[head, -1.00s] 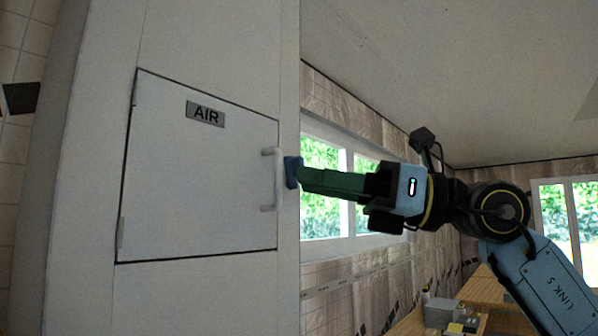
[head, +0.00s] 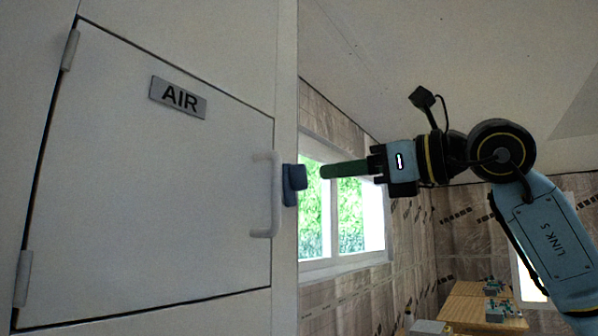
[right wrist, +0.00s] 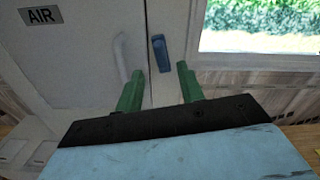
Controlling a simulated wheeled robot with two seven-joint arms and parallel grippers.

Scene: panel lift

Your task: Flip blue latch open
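The blue latch (head: 293,184) sits on the panel frame's right side, just right of the white handle (head: 266,195). In the right wrist view the latch (right wrist: 161,53) looks roughly upright, with a slight tilt. The closed panel door (head: 150,190) carries an AIR label (head: 179,97). My right gripper (head: 325,171) points left at the latch with a small gap between. In the right wrist view its green fingers (right wrist: 160,71) are spread apart and empty, with the latch showing beyond and between them. My left gripper is not in view.
A window (head: 345,205) lies behind the right gripper. Wooden tables (head: 470,305) with small items stand low at the back right. The space right of the panel frame around my right arm looks clear.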

